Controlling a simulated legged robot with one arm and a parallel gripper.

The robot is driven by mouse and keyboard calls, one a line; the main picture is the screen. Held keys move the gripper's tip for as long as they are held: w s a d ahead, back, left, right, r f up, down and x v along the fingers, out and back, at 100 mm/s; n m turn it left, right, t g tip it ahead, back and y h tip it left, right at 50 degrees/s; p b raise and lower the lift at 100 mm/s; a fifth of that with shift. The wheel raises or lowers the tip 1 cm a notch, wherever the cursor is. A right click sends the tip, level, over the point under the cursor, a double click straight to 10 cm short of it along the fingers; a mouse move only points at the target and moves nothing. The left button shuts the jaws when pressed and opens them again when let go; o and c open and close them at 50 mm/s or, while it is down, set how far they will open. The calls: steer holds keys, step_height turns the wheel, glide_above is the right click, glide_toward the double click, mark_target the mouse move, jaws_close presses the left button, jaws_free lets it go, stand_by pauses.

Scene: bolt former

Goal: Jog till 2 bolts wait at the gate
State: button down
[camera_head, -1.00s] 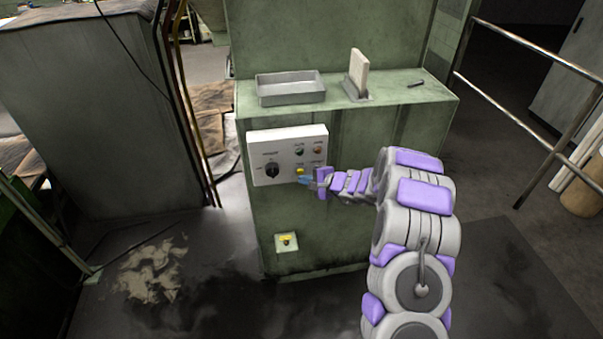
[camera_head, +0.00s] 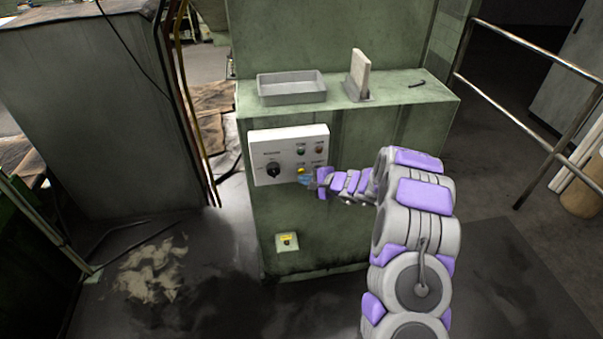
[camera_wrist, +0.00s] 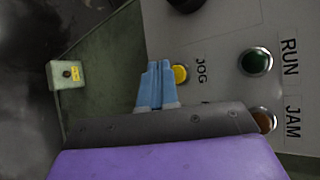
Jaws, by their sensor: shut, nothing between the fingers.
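My gripper (camera_head: 303,178) is shut and empty at the front of the white control panel (camera_head: 254,143). In the wrist view, the blue fingertips (camera_wrist: 160,66) lie side by side, right at the yellow JOG button (camera_wrist: 181,75); I cannot tell whether they touch or press it. The button also shows in the head view (camera_head: 301,170), just above the fingertips. A small dark bolt-like piece (camera_head: 416,85) lies on the right of the green machine's top ledge. It is too small to count bolts. No gate is clearly recognisable.
A grey tray (camera_head: 290,99) and an upright pale plate (camera_head: 359,72) stand on the ledge. The panel has a black knob (camera_head: 273,171), a green RUN lamp (camera_wrist: 257,61) and an amber JAM lamp (camera_wrist: 264,119). A small box (camera_head: 287,242) sits lower; railing (camera_head: 520,122) at right.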

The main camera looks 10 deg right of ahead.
steer(key=shift+w, duration=0.15)
steer(key=shift+w, duration=0.3)
steer(key=shift+w+r, duration=0.1)
steer(key=shift+w, duration=0.3)
stand_by(2.6)
steer(key=shift+s, duration=0.15)
stand_by(0.8)
steer(key=shift+s+b, duration=0.75)
steer(key=shift+b, duration=0.3)
steer(key=shift+s, duration=0.1)
steer(key=s+b, duration=0.4)
steer(key=b, duration=0.1)
steer(key=shift+s, duration=0.4)
